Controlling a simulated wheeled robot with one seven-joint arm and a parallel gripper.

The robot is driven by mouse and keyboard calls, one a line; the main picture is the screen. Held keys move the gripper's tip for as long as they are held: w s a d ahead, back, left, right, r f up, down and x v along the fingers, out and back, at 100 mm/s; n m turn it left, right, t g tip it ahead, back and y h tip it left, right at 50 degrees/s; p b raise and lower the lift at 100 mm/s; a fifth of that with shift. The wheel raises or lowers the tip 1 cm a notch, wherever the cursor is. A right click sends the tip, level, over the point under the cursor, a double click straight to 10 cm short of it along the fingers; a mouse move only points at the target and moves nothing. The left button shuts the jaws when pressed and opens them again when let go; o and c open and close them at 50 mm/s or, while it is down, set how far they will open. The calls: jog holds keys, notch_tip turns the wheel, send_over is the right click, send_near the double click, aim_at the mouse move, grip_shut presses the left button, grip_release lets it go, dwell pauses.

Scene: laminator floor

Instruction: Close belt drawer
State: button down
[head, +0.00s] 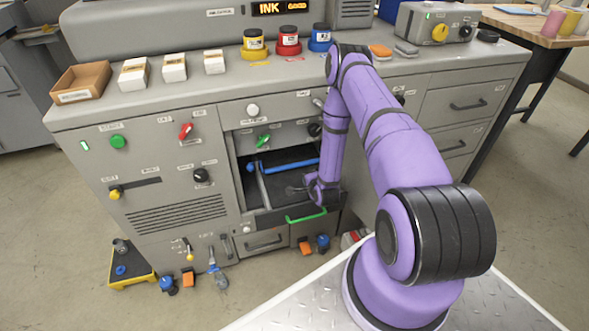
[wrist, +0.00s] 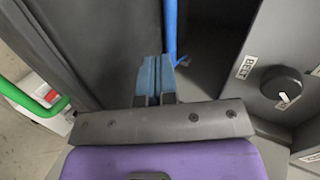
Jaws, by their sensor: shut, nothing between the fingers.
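The belt drawer (head: 268,217) appears as a dark, pulled-out unit low in the open bay of the grey machine, with a green handle (head: 306,215) on its front. The green handle also shows at the left edge of the wrist view (wrist: 20,95). My gripper (head: 292,189) is above the drawer, inboard of the green handle. In the wrist view its blue fingers (wrist: 156,72) are together and empty, close to a dark panel (wrist: 95,40); I cannot tell whether they touch it. A black knob (wrist: 282,88) beside a "BELT" label (wrist: 246,67) is at the right.
A blue rod (head: 293,165) crosses the bay and shows beyond my fingers in the wrist view (wrist: 171,30). Ink jars (head: 289,40) and boxes (head: 174,67) stand on the machine top. A yellow-edged tray (head: 132,268) and small items lie on the floor in front.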

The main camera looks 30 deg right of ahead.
aim_at(297, 167)
jog(key=shift+s+d+f+m+h, duration=0.1)
jog(key=shift+m+h, duration=0.05)
jog(key=shift+m, duration=0.25)
jog(key=shift+s+d+m+h, duration=0.1)
jog(key=shift+m+h, duration=0.05)
jog(key=shift+m, duration=0.25)
jog(key=shift+w+f, duration=0.1)
jog(key=shift+w, duration=0.15)
jog(key=x, duration=1.2)
jog(key=shift+w+r, duration=0.2)
jog(key=shift+r, duration=0.15)
jog(key=shift+w+d+f, duration=0.1)
jog(key=shift+w+d, duration=0.1)
jog(key=shift+w, duration=0.35)
jog(key=w+d, duration=0.1)
jog(key=w, duration=0.3)
jog(key=w+d, duration=0.1)
jog(key=w, duration=0.3)
jog(key=w+d, duration=0.1)
jog(key=w, duration=0.3)
jog(key=shift+w+d, duration=0.2)
jog(key=shift+d, duration=0.1)
